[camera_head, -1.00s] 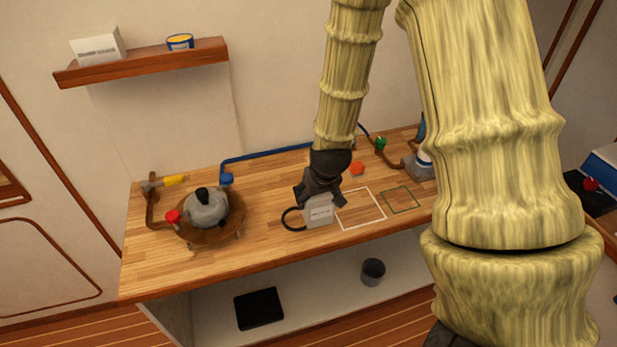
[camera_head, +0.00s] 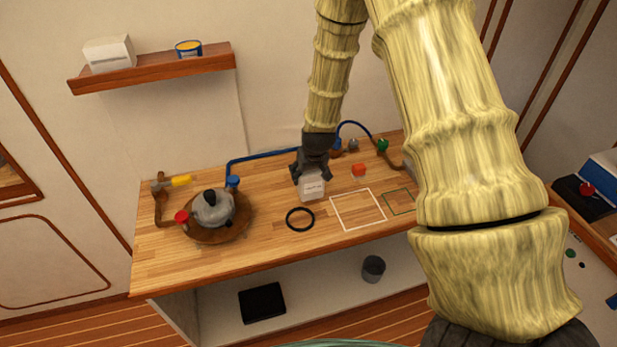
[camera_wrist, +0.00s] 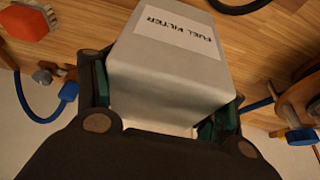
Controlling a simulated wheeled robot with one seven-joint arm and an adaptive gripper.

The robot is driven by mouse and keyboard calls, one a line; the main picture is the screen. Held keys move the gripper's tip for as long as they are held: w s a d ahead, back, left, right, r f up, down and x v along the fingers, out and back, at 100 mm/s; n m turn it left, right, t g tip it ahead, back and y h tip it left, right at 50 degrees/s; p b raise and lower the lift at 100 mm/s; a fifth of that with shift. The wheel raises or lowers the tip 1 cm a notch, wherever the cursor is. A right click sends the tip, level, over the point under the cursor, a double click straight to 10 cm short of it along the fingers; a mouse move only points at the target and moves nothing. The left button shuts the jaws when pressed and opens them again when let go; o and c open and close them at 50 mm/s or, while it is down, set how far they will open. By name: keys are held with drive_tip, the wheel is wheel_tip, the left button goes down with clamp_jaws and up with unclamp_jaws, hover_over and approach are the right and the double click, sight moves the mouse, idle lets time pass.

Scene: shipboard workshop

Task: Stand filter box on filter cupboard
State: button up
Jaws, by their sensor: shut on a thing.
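The filter box (camera_head: 312,187) is a pale grey-white box. In the wrist view, its label reads "FUEL FILTER" (camera_wrist: 178,32). My gripper (camera_head: 311,174) is shut on it from above, with a finger on each side. The box hangs beside the black ring (camera_head: 300,219) and looks raised off the wooden bench (camera_head: 270,240), though the height of the gap is hard to tell. I cannot make out anything marked as the filter cupboard.
A wall shelf (camera_head: 150,69) holds a white box (camera_head: 108,53) and a yellow-blue tin (camera_head: 188,48). A white outlined square (camera_head: 358,210) is empty, beside a green one (camera_head: 398,201). An orange block (camera_head: 359,170) lies behind.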

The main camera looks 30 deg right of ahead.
drive_tip(key=shift+f+p, duration=0.5)
drive_tip(key=shift+f, duration=0.75)
drive_tip(key=o, duration=1.2)
drive_tip(key=shift+f, duration=0.1)
